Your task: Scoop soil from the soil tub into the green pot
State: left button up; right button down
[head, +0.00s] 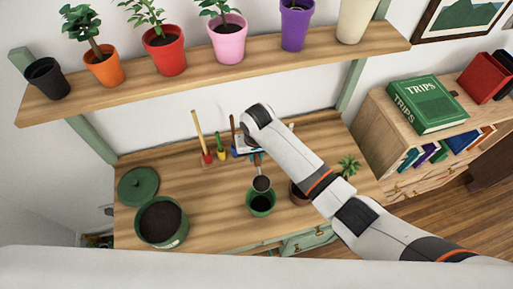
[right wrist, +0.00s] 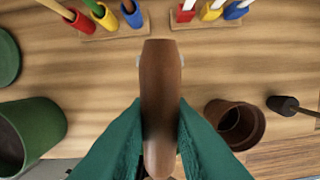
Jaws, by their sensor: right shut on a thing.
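The soil tub (head: 160,222) is a wide green tub of dark soil at the left of the bench; its side shows in the right wrist view (right wrist: 42,125). The small green pot (head: 261,204) stands near the bench's front edge, dark inside. My right gripper (right wrist: 160,108) is shut on the brown handle of the scoop (right wrist: 161,80). In the head view the scoop's dark head (head: 262,184) is just above the green pot's far rim and seems to hold soil. The wrist partly hides the gripper there. My left gripper is not in view.
A green lid (head: 138,186) lies behind the tub. A brown pot (right wrist: 236,124) stands right of the green pot, partly behind my arm. Coloured tools (head: 207,150) stand in racks at the back. A shelf of potted plants (head: 225,60) hangs above. Bench between tub and pot is clear.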

jog(key=shift+f, duration=0.8)
jog(key=shift+s+f+t, duration=0.1)
jog(key=shift+f+t, duration=0.3)
jog(key=shift+f, duration=0.85)
jog(key=shift+d+f+y+b, duration=0.35)
jog(key=shift+f+y+b, duration=0.15)
jog(key=shift+y+b, duration=0.3)
jog(key=d+f+m+g+y+b, duration=0.25)
jog(key=y+b, duration=1.05)
jog(key=b, duration=0.9)
jog(key=r+h+p, duration=0.2)
jog(key=h+p, duration=0.2)
jog(key=p, duration=0.4)
jog(key=a+r+n+t+h+p, duration=0.1)
jog(key=h+p, duration=0.3)
jog(key=p, duration=0.4)
jog(key=a+r+n+h+p, duration=0.1)
jog(key=r+h+p, duration=0.2)
jog(key=p, duration=0.4)
jog(key=shift+w+a+t+h+p, duration=0.25)
jog(key=shift+h+p, duration=0.15)
jog(key=shift+h, duration=0.2)
jog(key=shift+a+r+h, duration=0.1)
jog(key=shift+a+h, duration=0.05)
jog(key=shift+h, duration=0.15)
jog(key=shift+a+r+n+h, duration=0.25)
jog(key=shift+r+h, duration=0.4)
jog(key=shift+h, duration=0.25)
jog(key=shift+s, duration=0.1)
